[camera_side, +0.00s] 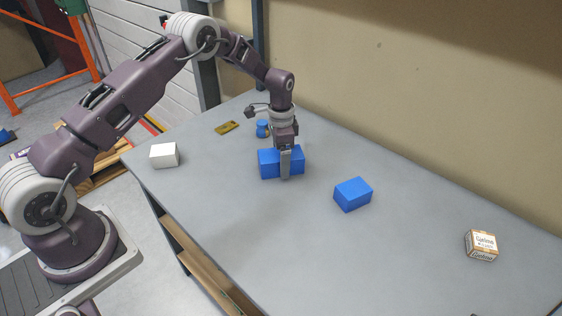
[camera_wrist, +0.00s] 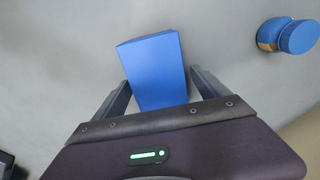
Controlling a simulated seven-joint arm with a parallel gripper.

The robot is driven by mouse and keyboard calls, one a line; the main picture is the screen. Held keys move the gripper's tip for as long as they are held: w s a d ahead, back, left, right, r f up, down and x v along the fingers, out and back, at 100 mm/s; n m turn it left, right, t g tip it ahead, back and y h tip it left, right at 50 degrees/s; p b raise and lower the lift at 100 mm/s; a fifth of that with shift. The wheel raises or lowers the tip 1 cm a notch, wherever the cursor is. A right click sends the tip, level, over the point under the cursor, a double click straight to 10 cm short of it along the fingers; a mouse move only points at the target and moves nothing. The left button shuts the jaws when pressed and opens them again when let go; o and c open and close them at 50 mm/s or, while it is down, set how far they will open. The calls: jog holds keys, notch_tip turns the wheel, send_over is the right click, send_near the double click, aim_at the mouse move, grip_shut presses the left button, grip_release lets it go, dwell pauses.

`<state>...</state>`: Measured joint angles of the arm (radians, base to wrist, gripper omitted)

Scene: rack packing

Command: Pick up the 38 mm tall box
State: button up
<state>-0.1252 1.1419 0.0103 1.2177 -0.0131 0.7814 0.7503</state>
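A blue box (camera_side: 267,164) stands on the grey table with my gripper (camera_side: 286,172) lowered over it. In the wrist view the blue box (camera_wrist: 155,70) lies between the two fingers of my gripper (camera_wrist: 160,78). The left finger meets or overlaps the box's edge, and a thin gap shows by the right finger, so the gripper looks open around it. In the side view one finger covers part of the box's near face. The box appears to rest on the table. No heights are marked, so I cannot tell which box is 38 mm tall.
Another blue box (camera_side: 353,194) stands to the right. A white box (camera_side: 164,155) is at the left edge, a printed carton (camera_side: 481,245) at the far right. A small blue jar (camera_side: 262,128) and a flat yellowish piece (camera_side: 227,128) lie behind. The table's front middle is clear.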

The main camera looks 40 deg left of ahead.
jog(key=c, duration=1.7)
